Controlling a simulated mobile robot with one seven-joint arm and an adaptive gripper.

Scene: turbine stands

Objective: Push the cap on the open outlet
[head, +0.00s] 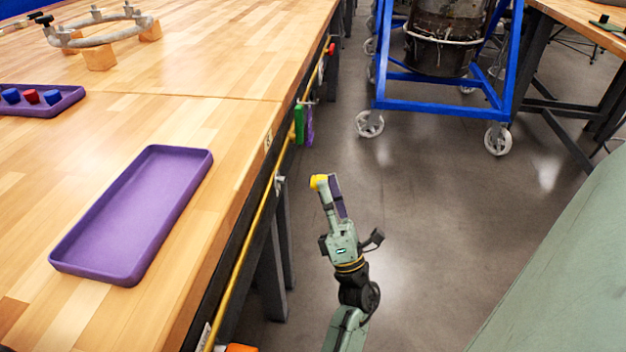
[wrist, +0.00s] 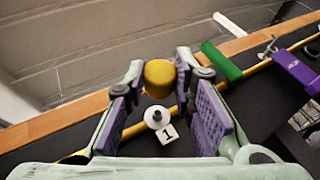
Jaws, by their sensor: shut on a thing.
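A yellow cap (head: 319,182) is held at the tips of my gripper (head: 328,184), in the aisle to the right of the workbench. In the wrist view the cap (wrist: 159,76) sits between the two fingertips, which are shut on it. A pale round outlet (wrist: 156,116) with a white tag reading 1 (wrist: 168,134) shows between the fingers, on the bench's side by the yellow pipe (wrist: 140,128). In the head view a small grey fitting (head: 280,182) on the bench side is left of the cap, apart from it.
Green (head: 299,123) and purple (head: 309,126) pieces hang on the bench side farther along. A purple tray (head: 128,215) lies on the bench. A blue wheeled stand (head: 440,93) is at the back. The floor around my arm is clear.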

